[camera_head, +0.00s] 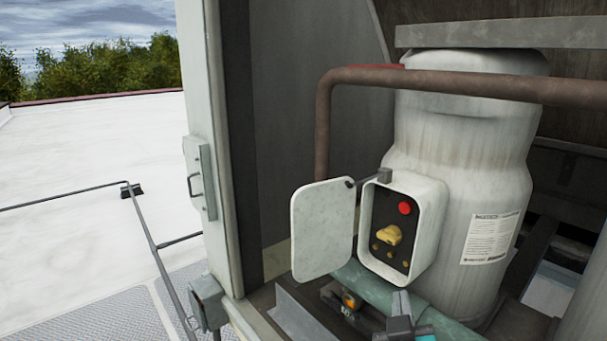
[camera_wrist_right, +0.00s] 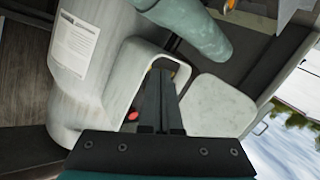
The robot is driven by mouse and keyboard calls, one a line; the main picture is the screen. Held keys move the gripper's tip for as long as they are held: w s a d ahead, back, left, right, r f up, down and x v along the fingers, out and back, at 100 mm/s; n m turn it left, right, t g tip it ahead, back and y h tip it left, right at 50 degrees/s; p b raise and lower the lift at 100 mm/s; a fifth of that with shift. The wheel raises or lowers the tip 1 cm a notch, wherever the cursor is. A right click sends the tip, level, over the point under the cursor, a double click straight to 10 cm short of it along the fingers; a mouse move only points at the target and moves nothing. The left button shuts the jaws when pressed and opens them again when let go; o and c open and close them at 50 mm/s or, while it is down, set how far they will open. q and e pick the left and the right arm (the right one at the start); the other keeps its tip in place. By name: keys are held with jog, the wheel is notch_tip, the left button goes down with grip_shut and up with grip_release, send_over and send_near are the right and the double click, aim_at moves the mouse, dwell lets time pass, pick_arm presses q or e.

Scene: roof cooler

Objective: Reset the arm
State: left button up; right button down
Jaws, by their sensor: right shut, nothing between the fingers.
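The grey-white control box (camera_head: 432,215) is fixed to the front of a large cylinder, with its rounded door (camera_head: 322,230) swung open to the left. Inside are a red button (camera_head: 405,208), a yellow knob (camera_head: 388,236) and several small dull yellow buttons below. My right gripper (camera_head: 402,302) is low in the head view, in front of and below the box, apart from the knob. In the right wrist view its dark fingers (camera_wrist_right: 164,65) are together and empty, overlapping the view of the box opening (camera_wrist_right: 130,85) and hiding part of the panel. My left gripper is not visible.
The white cylinder (camera_head: 455,150) stands behind the box. A rusty pipe (camera_head: 450,84) crosses above it. A green pipe (camera_head: 352,268) runs below, near a small orange-and-black device (camera_head: 345,300). A cabinet post (camera_head: 215,180) stands left. Open white roof (camera_head: 80,150) lies beyond.

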jog(key=s+a+f+g+y, duration=0.1)
jog(key=s+f+g+y, duration=0.1)
jog(key=s+f+g, duration=0.65)
jog(key=s+f+g+y, duration=0.35)
jog(key=s+f, duration=0.75)
jog(key=s, duration=0.5)
notch_tip(320, 180, down, 28)
jog(key=s+n+g+b, duration=0.1)
jog(key=b, duration=0.6)
jog(key=s+d+f+b, duration=0.1)
jog(key=s+f+b, duration=0.2)
jog(key=s+f, duration=0.4)
jog(key=s+d+f+g+h+b, duration=0.1)
jog(key=s+f+b, duration=0.2)
jog(key=s+f, duration=0.5)
notch_tip(320, 180, down, 5)
jog(key=shift+s+d+f+g, duration=0.15)
jog(key=shift+d+f+g, duration=0.05)
jog(key=shift+d+g, duration=0.1)
